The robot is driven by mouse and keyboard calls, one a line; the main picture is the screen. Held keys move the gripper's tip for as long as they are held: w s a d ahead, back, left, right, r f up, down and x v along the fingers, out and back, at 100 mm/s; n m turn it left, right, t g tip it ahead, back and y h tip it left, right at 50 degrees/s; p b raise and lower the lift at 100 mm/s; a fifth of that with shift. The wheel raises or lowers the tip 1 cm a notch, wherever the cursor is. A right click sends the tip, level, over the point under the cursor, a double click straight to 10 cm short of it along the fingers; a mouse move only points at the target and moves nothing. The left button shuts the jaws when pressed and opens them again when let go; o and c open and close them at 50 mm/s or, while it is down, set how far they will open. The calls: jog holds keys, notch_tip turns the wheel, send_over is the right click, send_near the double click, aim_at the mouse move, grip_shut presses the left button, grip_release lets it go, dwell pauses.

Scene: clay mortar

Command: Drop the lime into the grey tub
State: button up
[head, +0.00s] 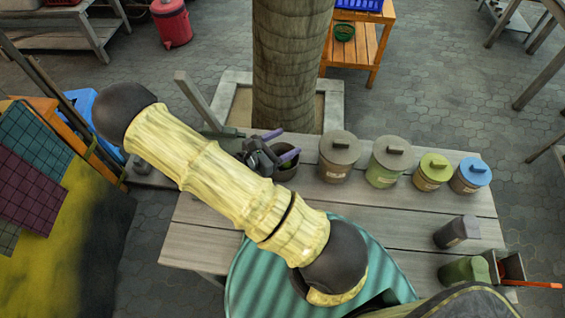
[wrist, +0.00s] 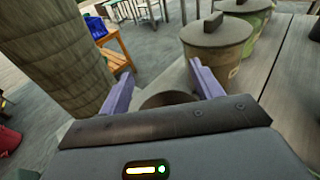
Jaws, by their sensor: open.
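My gripper (head: 280,146) is open, with its two purple fingers spread over the far left part of the wooden table. A dark open tub (head: 288,172), probably the grey tub, stands just under and beside the fingers. In the wrist view its rim (wrist: 165,97) shows between my open fingers (wrist: 161,77), partly hidden by the gripper body. I see no lime in either view, and nothing is held between the fingers. The inside of the tub is too dark and too covered to tell what it holds.
A grey-brown lidded canister (head: 338,157) stands close to the right of the tub. Green (head: 386,165), yellow-lidded (head: 431,173) and blue-lidded (head: 469,176) canisters continue the row. A tree trunk (head: 290,60) rises behind the table. The middle planks (head: 390,220) are clear.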

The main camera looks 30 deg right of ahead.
jog(key=shift+r, duration=0.1)
notch_tip(320, 180, up, 10)
dwell(0.5)
dwell(0.8)
jog(key=s+a+f+m+g+y+p, duration=0.2)
jog(key=s+m+g+y, duration=0.4)
jog(key=s+m+y, duration=0.3)
jog(key=w+a+r+m+t+y+p, duration=0.1)
jog(key=w+a+r+m+t+y, duration=0.2)
jog(key=m, duration=0.8)
jog(key=a+r+t+y, duration=0.2)
jog(key=a+r+y, duration=0.2)
jog(key=shift+r+t, duration=0.35)
jog(key=shift+t, duration=0.05)
jog(key=shift+a, duration=0.1)
